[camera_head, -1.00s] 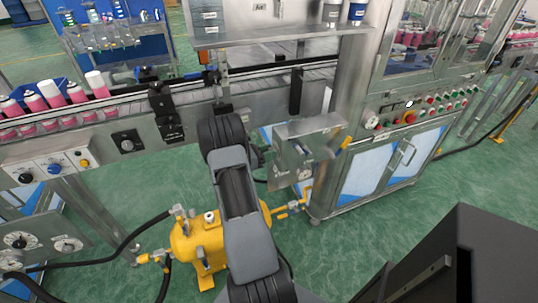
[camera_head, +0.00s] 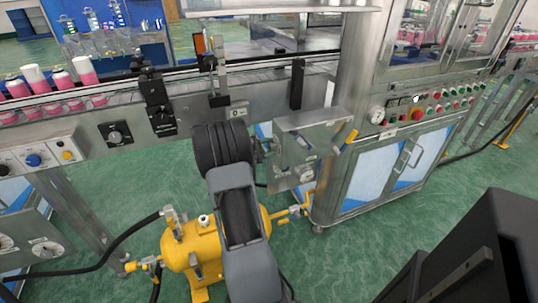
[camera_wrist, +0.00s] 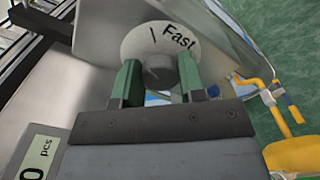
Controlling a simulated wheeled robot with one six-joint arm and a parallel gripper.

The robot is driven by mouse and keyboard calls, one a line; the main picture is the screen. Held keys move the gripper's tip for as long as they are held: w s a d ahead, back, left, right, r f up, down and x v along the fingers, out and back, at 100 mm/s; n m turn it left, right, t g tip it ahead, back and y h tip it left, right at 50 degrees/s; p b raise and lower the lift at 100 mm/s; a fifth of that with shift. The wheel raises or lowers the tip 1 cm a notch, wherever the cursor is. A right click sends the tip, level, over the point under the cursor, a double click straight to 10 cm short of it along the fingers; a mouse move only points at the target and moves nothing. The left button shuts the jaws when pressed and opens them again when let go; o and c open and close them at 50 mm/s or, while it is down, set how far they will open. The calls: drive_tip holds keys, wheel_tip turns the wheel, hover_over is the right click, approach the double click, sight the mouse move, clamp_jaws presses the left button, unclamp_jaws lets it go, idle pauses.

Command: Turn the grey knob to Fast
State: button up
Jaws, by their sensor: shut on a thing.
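The grey knob (camera_wrist: 157,72) sits at the middle of a round pale dial (camera_wrist: 131,45) in the wrist view. The word "Fast" is printed on the dial, right of a short black line, both beyond the knob. My gripper (camera_wrist: 158,80) has its two green fingers on either side of the knob, shut on it. I cannot make out a pointer on the knob. In the head view my gripper (camera_head: 262,150) is at the left side of a grey metal box (camera_head: 318,124). The knob itself is hidden there by my arm.
A yellow tank (camera_head: 190,250) with pipes stands on the floor below my arm. A conveyor (camera_head: 270,72) with pink bottles (camera_head: 85,72) runs behind. A yellow-handled lever (camera_head: 350,138) juts from the box's right. A counter label (camera_wrist: 36,158) is near my gripper's left.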

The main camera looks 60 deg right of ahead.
drive_tip(key=shift+s+f+m+b, duration=0.1)
drive_tip(key=shift+f+m+b, duration=0.05)
drive_tip(key=shift+m+b, duration=1.05)
drive_tip(key=shift+f+m+b, duration=0.1)
drive_tip(key=shift+m+b, duration=1)
drive_tip(key=shift+b, duration=0.2)
drive_tip(key=o, duration=0.9)
drive_tip(key=shift+r, duration=0.15)
drive_tip(key=p+v, duration=0.2)
drive_tip(key=v, duration=1.2)
